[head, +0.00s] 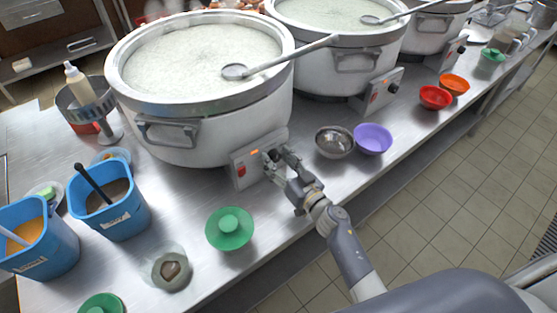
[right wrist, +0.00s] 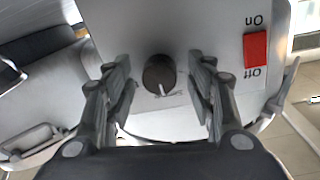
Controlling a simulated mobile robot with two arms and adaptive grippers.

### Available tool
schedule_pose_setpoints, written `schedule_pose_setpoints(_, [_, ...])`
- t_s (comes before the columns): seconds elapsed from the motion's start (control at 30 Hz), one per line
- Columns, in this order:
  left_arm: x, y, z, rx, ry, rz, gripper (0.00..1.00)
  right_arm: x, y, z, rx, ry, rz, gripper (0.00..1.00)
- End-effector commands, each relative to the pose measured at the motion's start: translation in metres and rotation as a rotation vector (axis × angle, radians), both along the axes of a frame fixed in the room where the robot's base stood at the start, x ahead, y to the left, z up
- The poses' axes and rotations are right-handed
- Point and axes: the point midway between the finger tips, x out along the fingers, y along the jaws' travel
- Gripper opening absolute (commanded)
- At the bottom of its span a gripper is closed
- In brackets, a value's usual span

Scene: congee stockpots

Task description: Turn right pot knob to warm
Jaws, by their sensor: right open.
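A large white pot (head: 200,85) of congee stands nearest, with a control panel (head: 243,170) low on its front. A second pot (head: 335,65) and a third pot (head: 432,30) stand further right, also with panels. My right gripper (head: 279,160) is at the nearest pot's panel. In the right wrist view the open fingers (right wrist: 162,68) stand on either side of a round dark knob (right wrist: 158,72) with a pale pointer line, with gaps on both sides. The knob's setting label is not readable. My left gripper is not in view.
A red On/Off switch (right wrist: 257,50) sits beside the knob. A metal bowl (head: 335,142) and purple bowl (head: 373,139) stand right of the gripper. A green lid (head: 229,229) and blue containers (head: 115,205) are at the front left. The floor lies beyond the counter's edge.

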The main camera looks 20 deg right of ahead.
Motion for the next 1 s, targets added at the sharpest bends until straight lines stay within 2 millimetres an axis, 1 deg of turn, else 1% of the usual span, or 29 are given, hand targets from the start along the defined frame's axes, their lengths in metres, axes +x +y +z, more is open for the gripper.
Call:
schedule_pose_setpoints(0.07, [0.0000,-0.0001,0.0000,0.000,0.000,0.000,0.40,-0.0001,0.0000,0.0000,0.000,0.000,0.000,0.51])
schedule_pose_setpoints(0.1, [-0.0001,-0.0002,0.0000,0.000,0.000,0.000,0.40,-0.0002,-0.0001,0.0000,0.000,0.000,0.000,0.42])
schedule_pose_setpoints(0.17, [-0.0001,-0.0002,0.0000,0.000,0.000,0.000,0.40,-0.0002,-0.0001,0.0001,0.000,0.000,0.000,0.28])
schedule_pose_setpoints(0.2, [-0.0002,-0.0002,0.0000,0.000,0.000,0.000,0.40,-0.0002,-0.0002,0.0001,0.000,0.000,0.000,0.19])
schedule_pose_setpoints(0.27, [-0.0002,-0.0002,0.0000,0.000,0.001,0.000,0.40,-0.0002,-0.0002,0.0001,0.000,0.000,0.000,0.06])
schedule_pose_setpoints(0.5, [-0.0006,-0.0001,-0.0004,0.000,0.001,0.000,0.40,-0.0002,-0.0003,0.0000,-0.006,-0.002,0.000,0.06])
schedule_pose_setpoints(0.67, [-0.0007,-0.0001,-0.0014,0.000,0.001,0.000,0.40,-0.0003,-0.0002,-0.0004,-0.042,-0.014,0.000,0.06])
schedule_pose_setpoints(0.87, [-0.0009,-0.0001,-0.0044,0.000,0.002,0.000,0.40,-0.0002,-0.0007,-0.0009,-0.146,-0.053,0.000,0.06])
schedule_pose_setpoints(1.0, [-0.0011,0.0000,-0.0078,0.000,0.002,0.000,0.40,-0.0002,-0.0002,-0.0014,-0.256,-0.094,0.001,0.06])
